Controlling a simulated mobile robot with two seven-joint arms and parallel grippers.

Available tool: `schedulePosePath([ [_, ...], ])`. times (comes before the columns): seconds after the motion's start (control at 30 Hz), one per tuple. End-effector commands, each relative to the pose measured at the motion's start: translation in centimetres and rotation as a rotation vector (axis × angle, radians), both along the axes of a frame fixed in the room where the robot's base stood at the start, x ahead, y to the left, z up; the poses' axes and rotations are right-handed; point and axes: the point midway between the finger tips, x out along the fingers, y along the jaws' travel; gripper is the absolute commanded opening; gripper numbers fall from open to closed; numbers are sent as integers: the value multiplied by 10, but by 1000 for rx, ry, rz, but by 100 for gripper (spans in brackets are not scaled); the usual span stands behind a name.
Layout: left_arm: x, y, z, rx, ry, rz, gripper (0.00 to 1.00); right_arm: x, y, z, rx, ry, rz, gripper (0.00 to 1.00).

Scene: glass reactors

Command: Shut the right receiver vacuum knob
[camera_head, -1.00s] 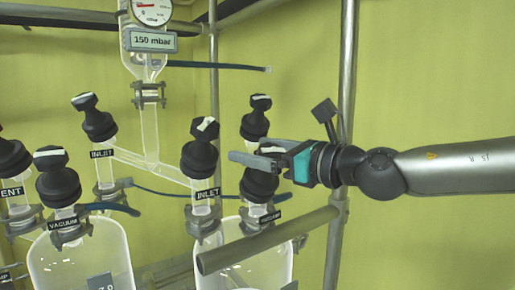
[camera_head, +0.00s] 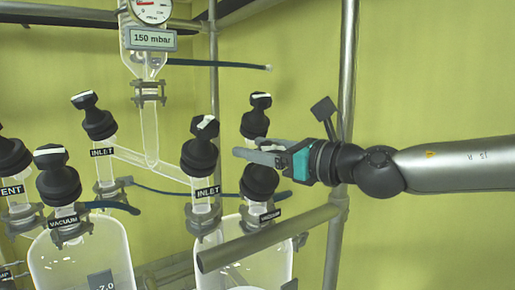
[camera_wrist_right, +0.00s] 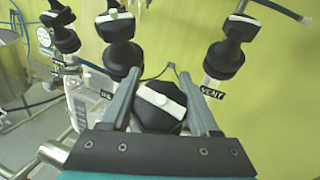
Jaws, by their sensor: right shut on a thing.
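The right receiver vacuum knob (camera_head: 259,181) is a black knob above a VACUUM label (camera_head: 269,214) on the right glass receiver (camera_head: 275,262). My right gripper (camera_head: 258,156) reaches in from the right and is shut on its top, which the fingers hide in the head view. In the right wrist view the black knob (camera_wrist_right: 158,118) with a white bar (camera_wrist_right: 160,100) sits between the two grey fingers of the right gripper (camera_wrist_right: 160,90). The bar lies at a slant across the fingers. My left gripper is out of view.
A black INLET knob (camera_head: 200,150) stands close left of the gripper, and another black knob (camera_head: 255,117) rises just behind it. A metal rail (camera_head: 265,240) crosses in front of the right receiver. A steel post (camera_head: 344,120) stands behind my arm.

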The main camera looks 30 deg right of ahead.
Motion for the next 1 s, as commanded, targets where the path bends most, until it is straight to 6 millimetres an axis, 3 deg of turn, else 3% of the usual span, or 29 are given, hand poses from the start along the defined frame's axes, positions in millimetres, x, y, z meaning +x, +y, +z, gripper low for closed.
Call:
schedulePosePath([
  [0.13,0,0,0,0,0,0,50,0,0,0,0,0,0,6],
  [0.57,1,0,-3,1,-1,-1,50,1,-2,-1,42,6,-82,6],
  [1.0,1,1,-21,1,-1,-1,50,2,-12,-3,225,20,-405,6],
])
